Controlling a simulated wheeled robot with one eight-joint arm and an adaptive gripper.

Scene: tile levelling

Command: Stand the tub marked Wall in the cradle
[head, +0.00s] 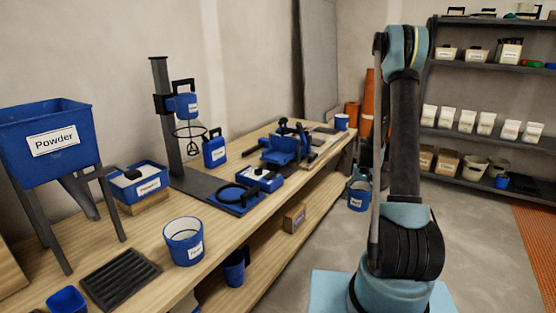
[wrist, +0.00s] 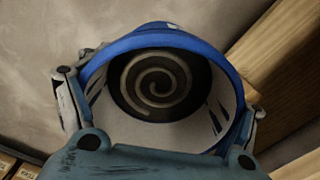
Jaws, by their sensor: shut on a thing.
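In the wrist view my gripper (wrist: 160,115) is shut on a blue tub (wrist: 225,72) with a white inside and a dark spiral at its bottom. A finger presses on either side, and its label is out of sight. In the head view a blue labelled tub (head: 359,197) beside my arm, past the bench edge, seems to be this one. I cannot read "Wall" on any tub. A blue plate with a dark ring (head: 240,196), at the foot of the mixing stand, may be the cradle; it looks empty.
A similar blue tub (head: 184,242) stands on the bench (head: 215,264) near a black grate (head: 119,277). A Powder hopper (head: 52,142) and mixing stand (head: 165,125) rise at the back left. Another blue vessel (head: 235,268) is underneath. Floor (head: 300,270) right of the bench is clear.

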